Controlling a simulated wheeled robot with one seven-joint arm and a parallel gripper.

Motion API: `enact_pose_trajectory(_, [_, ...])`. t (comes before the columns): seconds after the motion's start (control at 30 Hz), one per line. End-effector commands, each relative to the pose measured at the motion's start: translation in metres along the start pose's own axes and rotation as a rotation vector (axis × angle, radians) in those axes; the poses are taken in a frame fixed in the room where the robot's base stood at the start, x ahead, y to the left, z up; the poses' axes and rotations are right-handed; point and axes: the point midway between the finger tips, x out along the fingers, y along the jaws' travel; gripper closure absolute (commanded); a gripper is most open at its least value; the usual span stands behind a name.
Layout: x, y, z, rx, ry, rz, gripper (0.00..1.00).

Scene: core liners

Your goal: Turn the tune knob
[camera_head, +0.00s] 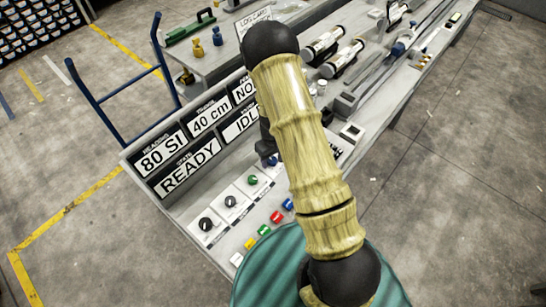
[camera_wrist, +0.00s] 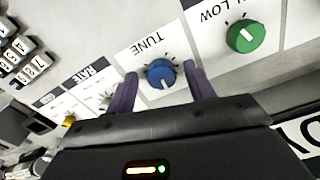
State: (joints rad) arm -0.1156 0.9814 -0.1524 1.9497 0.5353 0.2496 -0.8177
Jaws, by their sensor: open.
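The tune knob (camera_wrist: 161,76) is a blue round knob with a white pointer line, on a pale panel under the upside-down word TUNE in the wrist view. My gripper (camera_wrist: 160,70) is open, with one purple finger on each side of the blue knob. The fingers look apart from the knob, with a narrow gap on both sides; how deep they reach is hard to tell. In the head view a small blue knob (camera_head: 272,160) shows beside my arm, which covers most of that part of the console.
A green knob (camera_wrist: 245,36) stands to the right in the wrist view, and a RATE label (camera_wrist: 96,73) lies to the left. In the head view, black knobs (camera_head: 231,201) and coloured push buttons (camera_head: 276,217) sit on the console before the display panel (camera_head: 190,165).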

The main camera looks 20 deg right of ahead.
Motion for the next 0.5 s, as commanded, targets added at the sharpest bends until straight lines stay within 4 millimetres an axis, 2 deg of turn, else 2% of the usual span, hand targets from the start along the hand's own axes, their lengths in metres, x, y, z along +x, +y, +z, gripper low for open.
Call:
enact_pose_trajectory(0.37, [0.0053, -0.0016, -0.0004, -0.003, 0.000, 0.000, 0.48])
enact_pose_trajectory(0.5, [0.0051, -0.0014, -0.0003, -0.002, 0.000, 0.000, 0.76])
